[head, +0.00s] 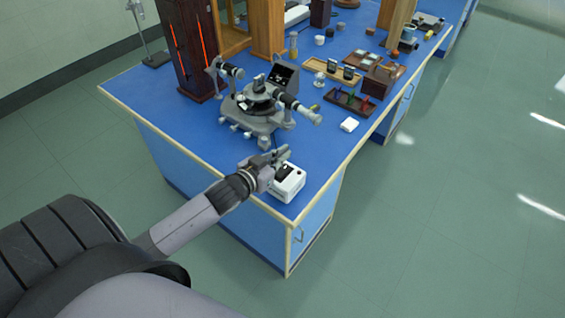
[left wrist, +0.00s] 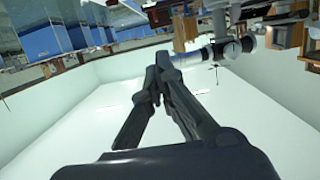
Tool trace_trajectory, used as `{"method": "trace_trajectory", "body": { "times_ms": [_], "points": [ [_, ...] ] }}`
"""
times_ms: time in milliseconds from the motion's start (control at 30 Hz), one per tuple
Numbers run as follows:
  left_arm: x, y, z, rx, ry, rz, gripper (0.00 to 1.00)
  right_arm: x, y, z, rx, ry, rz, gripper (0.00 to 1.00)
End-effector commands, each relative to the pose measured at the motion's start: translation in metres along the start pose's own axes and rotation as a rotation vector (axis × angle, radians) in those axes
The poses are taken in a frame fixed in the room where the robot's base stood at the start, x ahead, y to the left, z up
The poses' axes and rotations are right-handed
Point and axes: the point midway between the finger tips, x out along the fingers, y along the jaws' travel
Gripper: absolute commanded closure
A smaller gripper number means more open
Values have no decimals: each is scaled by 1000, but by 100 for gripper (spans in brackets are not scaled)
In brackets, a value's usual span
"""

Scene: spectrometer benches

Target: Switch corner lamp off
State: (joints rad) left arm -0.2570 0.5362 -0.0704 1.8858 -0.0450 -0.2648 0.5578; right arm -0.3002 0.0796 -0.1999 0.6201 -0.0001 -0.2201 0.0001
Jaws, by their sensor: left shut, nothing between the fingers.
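A small white box (head: 289,186) with a dark part on its top stands at the near corner of the blue bench (head: 205,160). Whether it belongs to the corner lamp I cannot tell. My left gripper (head: 281,155) is shut and empty, just behind and above the box in the head view, covering part of it. Whether it touches the box is unclear. In the left wrist view the fingers (left wrist: 156,76) are together with nothing between them. A tall dark cabinet (head: 188,45) with glowing red-orange slits stands at the bench's back left. My right gripper is out of view.
A grey spectrometer (head: 262,105) stands on the bench just behind my left gripper. A small white block (head: 349,125), a rack with coloured pieces (head: 350,102) and wooden trays (head: 333,72) lie to the right. The floor (head: 440,190) right of the bench is clear.

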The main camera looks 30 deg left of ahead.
Motion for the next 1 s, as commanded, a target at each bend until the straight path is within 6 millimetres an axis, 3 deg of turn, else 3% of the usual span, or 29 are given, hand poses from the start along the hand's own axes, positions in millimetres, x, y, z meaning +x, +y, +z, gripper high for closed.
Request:
{"method": "trace_trajectory", "body": {
  "times_ms": [100, 300, 700, 967, 1000],
  "points": [
    [5, 0, 20, -3, -5, -1, 100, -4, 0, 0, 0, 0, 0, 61],
    [10, 0, 36, -2, -1, 0, 100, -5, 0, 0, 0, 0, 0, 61],
    [10, 0, 39, 0, -1, 0, 100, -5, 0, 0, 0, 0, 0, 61],
    [13, 0, 38, -1, -76, 0, 100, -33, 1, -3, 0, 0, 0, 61],
    [14, 0, 44, -2, -77, 0, 100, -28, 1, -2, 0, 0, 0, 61]
  ]
}}
